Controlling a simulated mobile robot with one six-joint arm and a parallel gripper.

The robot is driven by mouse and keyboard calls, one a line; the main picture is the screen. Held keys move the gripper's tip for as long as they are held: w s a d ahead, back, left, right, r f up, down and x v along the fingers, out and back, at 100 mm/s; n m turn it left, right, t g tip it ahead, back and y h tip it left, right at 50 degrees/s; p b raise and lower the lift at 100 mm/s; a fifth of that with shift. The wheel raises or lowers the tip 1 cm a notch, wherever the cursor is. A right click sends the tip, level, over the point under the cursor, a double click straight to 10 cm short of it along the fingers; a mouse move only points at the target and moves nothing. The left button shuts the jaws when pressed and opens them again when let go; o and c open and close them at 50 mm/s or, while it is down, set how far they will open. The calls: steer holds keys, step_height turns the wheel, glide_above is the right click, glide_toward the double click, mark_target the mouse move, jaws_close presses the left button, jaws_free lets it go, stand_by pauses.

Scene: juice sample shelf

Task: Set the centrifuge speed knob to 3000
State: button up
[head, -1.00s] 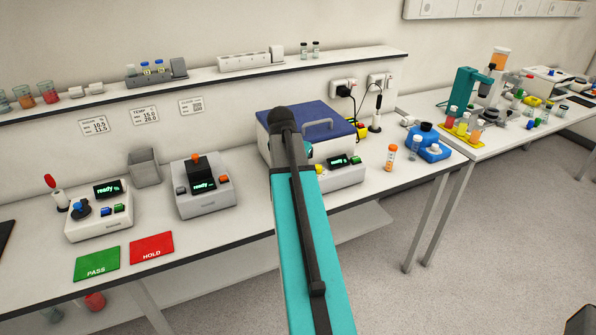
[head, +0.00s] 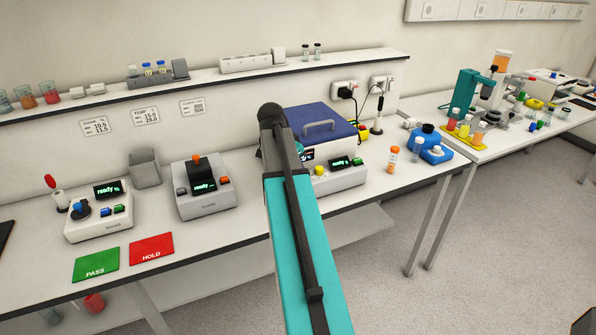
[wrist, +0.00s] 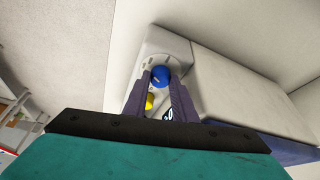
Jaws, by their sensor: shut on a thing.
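The centrifuge (head: 335,178) is a pale box with a blue lid and a grey handle, partly behind my arm in the head view. Its front carries a lit green display (head: 346,162) and a yellow button (head: 319,170). In the wrist view the blue speed knob (wrist: 161,72) sits on the pale panel, with the yellow button (wrist: 150,101) near it. My gripper (wrist: 160,82) has its two dark fingers on either side of the blue knob and is shut on it. In the head view my arm hides the knob and fingertips. The dial marks are too small to read.
Left of the centrifuge stand a grey device with an orange button (head: 205,188) and a white device (head: 98,213). An orange-capped vial (head: 393,158) and a blue holder (head: 430,149) stand to its right. A shelf (head: 200,78) runs above.

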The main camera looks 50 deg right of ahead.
steer(key=o, duration=1)
steer(key=shift+r+n+t, duration=0.1)
steer(key=shift+n+t, duration=0.2)
steer(key=shift+n, duration=0.2)
